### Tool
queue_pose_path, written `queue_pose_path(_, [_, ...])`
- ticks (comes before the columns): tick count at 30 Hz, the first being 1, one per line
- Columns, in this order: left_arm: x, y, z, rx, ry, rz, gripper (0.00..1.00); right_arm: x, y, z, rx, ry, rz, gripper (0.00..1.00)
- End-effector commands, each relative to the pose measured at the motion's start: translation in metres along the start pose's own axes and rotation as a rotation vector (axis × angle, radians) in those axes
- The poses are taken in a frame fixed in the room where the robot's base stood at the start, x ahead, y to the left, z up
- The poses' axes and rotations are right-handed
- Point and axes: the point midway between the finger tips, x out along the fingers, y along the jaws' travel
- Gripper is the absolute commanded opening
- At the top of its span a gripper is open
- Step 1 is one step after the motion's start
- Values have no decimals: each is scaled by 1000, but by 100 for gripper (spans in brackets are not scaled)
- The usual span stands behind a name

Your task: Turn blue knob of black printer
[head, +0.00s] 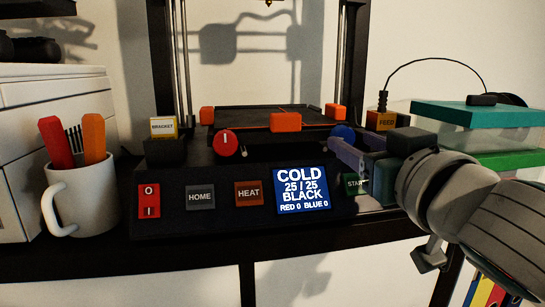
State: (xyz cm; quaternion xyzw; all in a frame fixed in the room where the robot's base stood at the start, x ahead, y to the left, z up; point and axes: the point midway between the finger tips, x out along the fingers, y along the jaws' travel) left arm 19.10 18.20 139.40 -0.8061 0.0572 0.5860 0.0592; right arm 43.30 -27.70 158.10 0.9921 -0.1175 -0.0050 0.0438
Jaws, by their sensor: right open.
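The black printer (240,215) stands on the shelf in the middle of the head view. Its blue knob (343,132) shows as a small round part at the right of the print bed. My right gripper (348,147) comes in from the right, with its fingers just below and to the right of the blue knob. It is open, and nothing shows held in it. The fingers overlap the knob's lower edge in the picture; I cannot tell whether they touch it. My left gripper is not in view.
A red knob (225,143) sits left of the bed. The front panel has HOME (200,197), HEAT (249,193) and START (354,184) buttons, and a screen (302,191) reading COLD. A white mug (82,200) stands left; teal-lidded boxes (475,114) stand right.

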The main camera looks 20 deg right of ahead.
Motion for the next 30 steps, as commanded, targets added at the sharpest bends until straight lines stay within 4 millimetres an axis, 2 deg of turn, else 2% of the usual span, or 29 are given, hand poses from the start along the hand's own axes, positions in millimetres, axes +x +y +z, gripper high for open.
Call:
queue_pose_path(1, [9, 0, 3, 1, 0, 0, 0, -10, -1, 6, 2, 0, -2, 54])
queue_pose_path(6, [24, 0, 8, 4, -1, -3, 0, -40, -1, 6, 2, -1, -1, 54])
queue_pose_path(12, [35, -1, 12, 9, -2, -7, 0, -66, 0, 4, 1, 0, -1, 54])
queue_pose_path(18, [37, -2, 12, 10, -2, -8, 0, -74, 0, 1, 1, 0, 1, 54])
queue_pose_path(30, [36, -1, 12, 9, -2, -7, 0, -74, 0, 0, 0, 0, 0, 54])
